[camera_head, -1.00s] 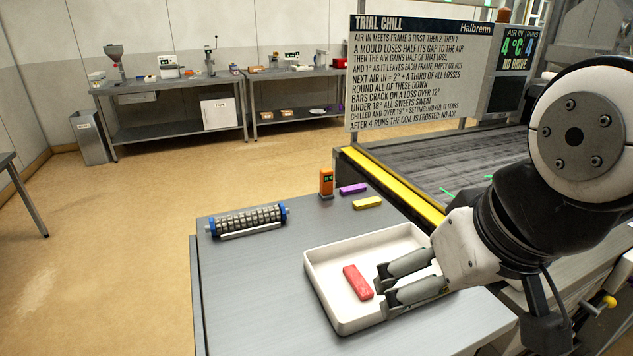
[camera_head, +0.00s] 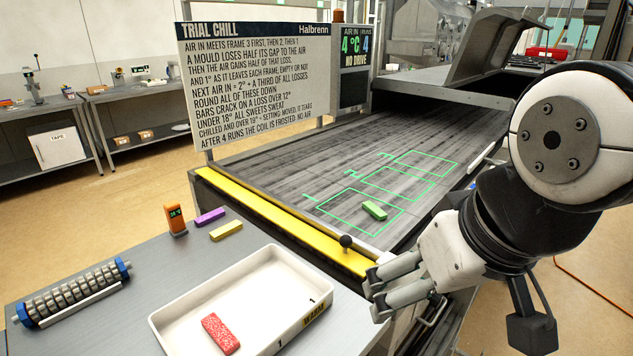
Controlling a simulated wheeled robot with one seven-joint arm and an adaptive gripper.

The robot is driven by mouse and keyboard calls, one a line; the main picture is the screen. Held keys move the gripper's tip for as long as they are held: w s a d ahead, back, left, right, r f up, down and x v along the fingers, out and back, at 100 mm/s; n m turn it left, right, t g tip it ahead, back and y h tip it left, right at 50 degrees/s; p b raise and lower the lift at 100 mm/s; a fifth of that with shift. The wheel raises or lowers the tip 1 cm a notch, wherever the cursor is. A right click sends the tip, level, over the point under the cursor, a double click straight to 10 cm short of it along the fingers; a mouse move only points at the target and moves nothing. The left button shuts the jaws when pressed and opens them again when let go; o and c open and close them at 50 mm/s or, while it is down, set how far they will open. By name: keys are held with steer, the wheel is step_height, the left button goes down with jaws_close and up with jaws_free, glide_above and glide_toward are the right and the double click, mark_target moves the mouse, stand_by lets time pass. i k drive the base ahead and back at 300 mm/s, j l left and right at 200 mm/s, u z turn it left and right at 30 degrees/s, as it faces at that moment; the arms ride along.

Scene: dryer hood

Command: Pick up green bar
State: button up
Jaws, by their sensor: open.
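The green bar (camera_head: 375,210) lies on the dark belt (camera_head: 290,180), inside the nearest of several green outlined frames. My gripper (camera_head: 374,294) is open and empty. It points left, in front of the belt's yellow edge and beside the right end of the white tray. It is apart from the green bar, which lies farther back, beyond the yellow edge.
A white tray (camera_head: 184,318) on the grey table holds a red bar (camera_head: 221,334). Purple (camera_head: 210,217) and yellow (camera_head: 226,231) bars and an orange meter (camera_head: 175,219) stand behind it. A black knob (camera_head: 346,241) rises at the yellow edge (camera_head: 270,216). A sign (camera_head: 255,85) stands at the belt's left.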

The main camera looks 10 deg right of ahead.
mark_target(378, 212)
steer(key=z, duration=0.35)
steer(key=k, duration=0.4)
steer(key=k+u, duration=0.1)
steer(key=u, duration=0.65)
steer(key=k+j+u, duration=0.1)
steer(key=u, duration=0.3)
steer(key=i+l+u, duration=0.1)
steer(key=l, duration=0.55)
steer(key=i+l+u, duration=0.15)
steer(key=l, duration=0.55)
steer(key=i+l+u, duration=0.1)
steer(key=l, duration=0.55)
steer(key=i+l, duration=0.1)
steer(key=l, duration=1.2)
steer(key=i, duration=0.05)
